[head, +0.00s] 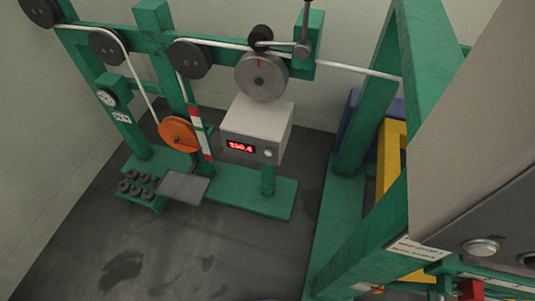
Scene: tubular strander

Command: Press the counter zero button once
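The counter (262,117) is a light grey box on a green post, near the middle of the head view. Its front face has a red lit digital display (241,147); the digits are small and hard to read. A small round pale button (268,153) sits on that face, to the right of the display. Nothing covers the button. A grey measuring wheel (262,76) with a red mark stands above the box. Neither of my grippers shows in this view.
Green frame posts (345,232) rise at the right. A grey cabinet (470,165) with round knobs or buttons (481,246) fills the right edge. A white cable (350,70) runs over black pulleys. An orange wheel (178,134) hangs left of the counter. The floor (200,250) in front is clear.

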